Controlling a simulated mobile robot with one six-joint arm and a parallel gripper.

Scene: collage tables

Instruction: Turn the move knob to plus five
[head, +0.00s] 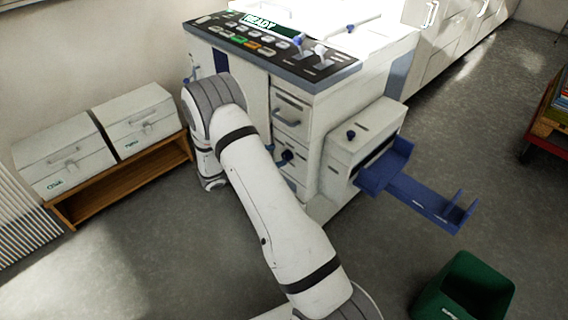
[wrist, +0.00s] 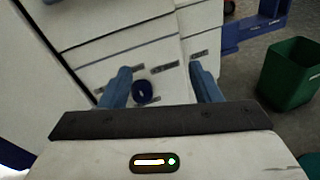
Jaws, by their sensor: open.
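My gripper (wrist: 163,80) is open and empty in the wrist view, its two blue fingers spread and pointing toward the machine's drawer front. A round dark blue knob (wrist: 142,91) shows between the fingers, closer to the left one, with a gap on either side. A dark blue knob on the machine's front also shows in the head view (head: 286,157), just right of my arm. I cannot read any label or setting on it, so I cannot tell whether it is the move knob. My gripper is hidden in the head view.
The white machine (head: 318,170) has a lit panel reading READY (head: 262,24). A blue tray (head: 425,195) juts out on its right. A green bin (head: 465,288) stands at the lower right. White boxes (head: 62,155) sit on a wooden bench at the left.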

